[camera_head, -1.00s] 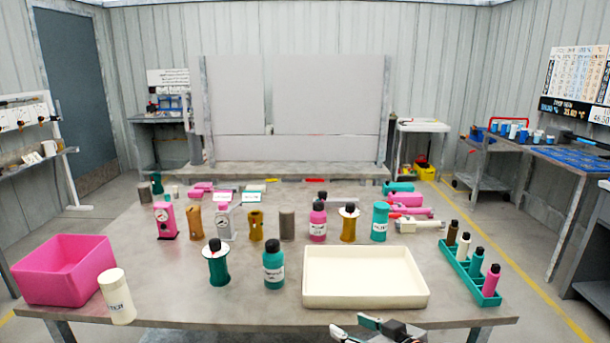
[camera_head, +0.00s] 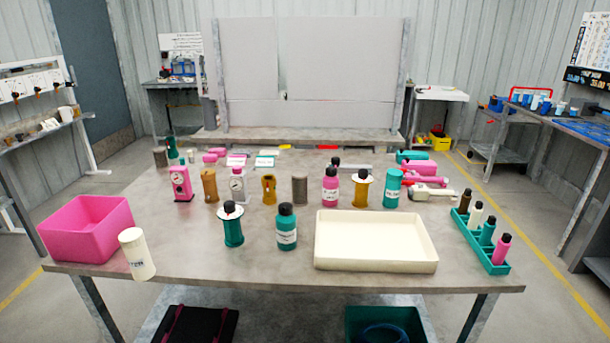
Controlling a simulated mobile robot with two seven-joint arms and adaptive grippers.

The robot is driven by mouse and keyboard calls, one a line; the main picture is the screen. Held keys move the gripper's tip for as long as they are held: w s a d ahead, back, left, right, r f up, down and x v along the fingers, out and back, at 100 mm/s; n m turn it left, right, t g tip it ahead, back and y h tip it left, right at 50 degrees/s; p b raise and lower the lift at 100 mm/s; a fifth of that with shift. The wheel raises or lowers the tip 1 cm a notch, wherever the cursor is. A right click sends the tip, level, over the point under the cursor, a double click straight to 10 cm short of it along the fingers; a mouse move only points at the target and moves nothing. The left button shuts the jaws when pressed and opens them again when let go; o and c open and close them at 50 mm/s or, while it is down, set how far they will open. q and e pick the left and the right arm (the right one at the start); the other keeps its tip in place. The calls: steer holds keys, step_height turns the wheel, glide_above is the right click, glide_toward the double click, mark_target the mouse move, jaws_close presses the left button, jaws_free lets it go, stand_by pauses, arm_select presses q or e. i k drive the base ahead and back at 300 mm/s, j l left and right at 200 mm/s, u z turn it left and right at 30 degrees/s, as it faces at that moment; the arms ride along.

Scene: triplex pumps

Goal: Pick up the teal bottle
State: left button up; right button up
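A teal bottle (camera_head: 286,227) with a dark cap and a white label stands upright near the front middle of the table, just left of the cream tray. Another small teal bottle (camera_head: 488,231) with a dark cap stands in the teal rack (camera_head: 479,247) at the right. A further teal bottle-like item (camera_head: 172,148) with a dark top stands at the back left. Neither of my grippers shows in this view.
The cream tray (camera_head: 376,264) lies empty at the front right. A teal spool-like part (camera_head: 233,231) stands left of the teal bottle. A pink bin (camera_head: 88,229) and a cream canister (camera_head: 137,254) stand at the left. The front centre of the table (camera_head: 240,268) is clear.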

mark_target(286, 227)
steer(key=i+j, duration=0.25)
steer(key=j, duration=0.15)
steer(key=i+j+z, duration=0.25)
steer(key=j, duration=0.3)
steer(key=i+j+z, duration=0.1)
steer(key=j, duration=0.2)
steer(key=i, duration=0.05)
